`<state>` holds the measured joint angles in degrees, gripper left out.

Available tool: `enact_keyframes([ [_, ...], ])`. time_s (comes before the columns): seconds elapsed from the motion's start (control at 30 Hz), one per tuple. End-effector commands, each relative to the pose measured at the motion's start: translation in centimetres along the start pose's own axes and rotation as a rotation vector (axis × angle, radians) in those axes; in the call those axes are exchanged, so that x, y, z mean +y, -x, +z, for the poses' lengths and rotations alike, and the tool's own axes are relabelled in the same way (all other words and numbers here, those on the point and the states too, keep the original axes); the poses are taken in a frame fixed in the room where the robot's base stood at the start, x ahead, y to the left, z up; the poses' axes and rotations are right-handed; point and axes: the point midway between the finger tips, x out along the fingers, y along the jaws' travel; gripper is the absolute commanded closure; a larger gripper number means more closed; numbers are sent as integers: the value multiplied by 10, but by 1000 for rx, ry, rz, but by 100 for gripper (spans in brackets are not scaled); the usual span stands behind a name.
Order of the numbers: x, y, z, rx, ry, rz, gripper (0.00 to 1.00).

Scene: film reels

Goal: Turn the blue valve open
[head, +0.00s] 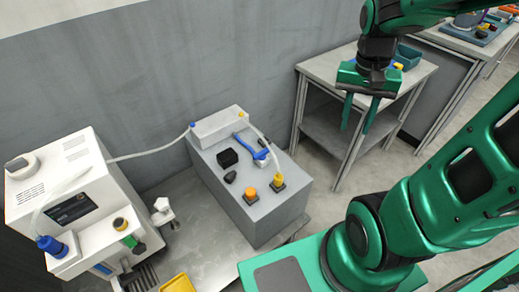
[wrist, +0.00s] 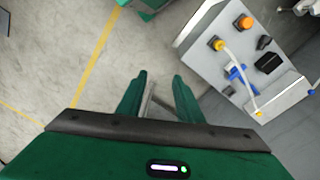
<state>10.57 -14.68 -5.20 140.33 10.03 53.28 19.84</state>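The blue valve (head: 262,155) has a lever-like handle and sits on top of a grey box (head: 236,192). In the wrist view the blue valve (wrist: 237,73) is at the upper right, between a yellow fitting and a black block. My gripper (head: 359,114) is raised in the air, to the right of the box in the head view, with its fingers pointing down. In the wrist view my gripper (wrist: 159,78) has its two fingers apart with nothing between them. It is clear of the valve.
The box top also holds an orange knob (head: 250,192), a yellow fitting (head: 278,181) with a pale hose, and a black block (head: 228,157). A white machine (head: 75,208) stands at left. A grey side table (head: 329,67) stands behind my gripper. Open floor lies between.

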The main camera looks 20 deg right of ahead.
Motion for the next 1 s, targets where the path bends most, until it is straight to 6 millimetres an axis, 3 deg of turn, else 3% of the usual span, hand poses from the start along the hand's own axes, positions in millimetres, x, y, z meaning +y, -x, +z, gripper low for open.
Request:
enact_keyframes([
  [0.1,-45,-16,-23,9,-73,18,67],
  [0.3,-127,-51,-47,17,-214,9,67],
  [0.5,-211,-95,-48,-7,-354,-25,67],
  [0.6,-243,-113,-43,-26,-412,-41,67],
  [0.8,-278,-134,-34,-53,-485,-61,67],
  [1.0,-285,-148,-32,-59,-499,-63,67],
])
